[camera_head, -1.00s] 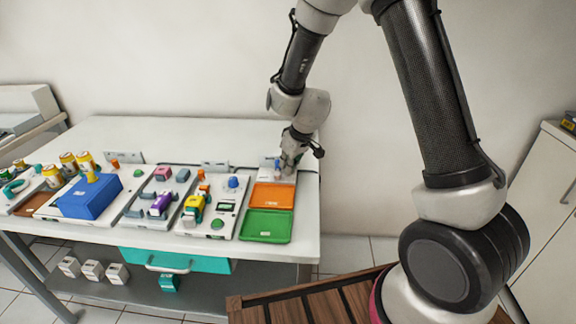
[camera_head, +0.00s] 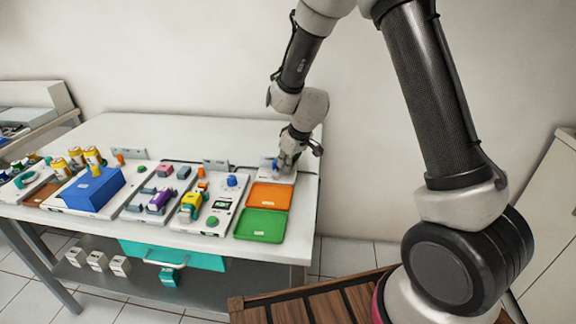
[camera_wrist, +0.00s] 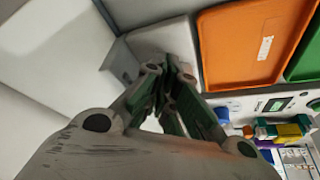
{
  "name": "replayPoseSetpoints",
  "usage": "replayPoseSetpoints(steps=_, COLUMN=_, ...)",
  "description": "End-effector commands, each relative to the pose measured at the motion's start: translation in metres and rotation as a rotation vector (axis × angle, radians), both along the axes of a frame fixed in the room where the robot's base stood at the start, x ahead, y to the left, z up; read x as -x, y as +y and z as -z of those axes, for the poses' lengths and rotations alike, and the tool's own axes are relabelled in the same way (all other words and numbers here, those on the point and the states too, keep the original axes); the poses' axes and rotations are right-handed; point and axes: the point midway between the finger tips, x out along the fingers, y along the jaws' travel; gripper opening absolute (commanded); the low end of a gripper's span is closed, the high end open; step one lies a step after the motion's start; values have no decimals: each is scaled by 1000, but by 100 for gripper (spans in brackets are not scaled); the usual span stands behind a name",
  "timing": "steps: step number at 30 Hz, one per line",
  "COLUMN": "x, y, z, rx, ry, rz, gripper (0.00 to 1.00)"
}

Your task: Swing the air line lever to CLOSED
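My gripper (camera_head: 287,167) is over the white plate (camera_head: 284,179) at the back right of the table, behind the orange tray. In the wrist view my gripper (camera_wrist: 168,88) points at this white plate (camera_wrist: 160,42), its fingers drawn close together. I see nothing between the fingertips.
An orange tray (camera_head: 270,196) and a green tray (camera_head: 261,225) lie in front of the plate. A panel with a blue knob (camera_head: 232,181) and a yellow part (camera_head: 191,204) is to their left. A blue box (camera_head: 91,192) stands further left. The wall is close behind the table.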

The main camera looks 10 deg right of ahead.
Motion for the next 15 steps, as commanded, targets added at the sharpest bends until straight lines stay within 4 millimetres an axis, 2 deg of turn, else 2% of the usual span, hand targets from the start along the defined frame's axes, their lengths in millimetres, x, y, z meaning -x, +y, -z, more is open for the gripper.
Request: replayPoseSetpoints(steps=15, x=-10, y=5, z=0, rx=0, ry=-1, rz=8, gripper=0)
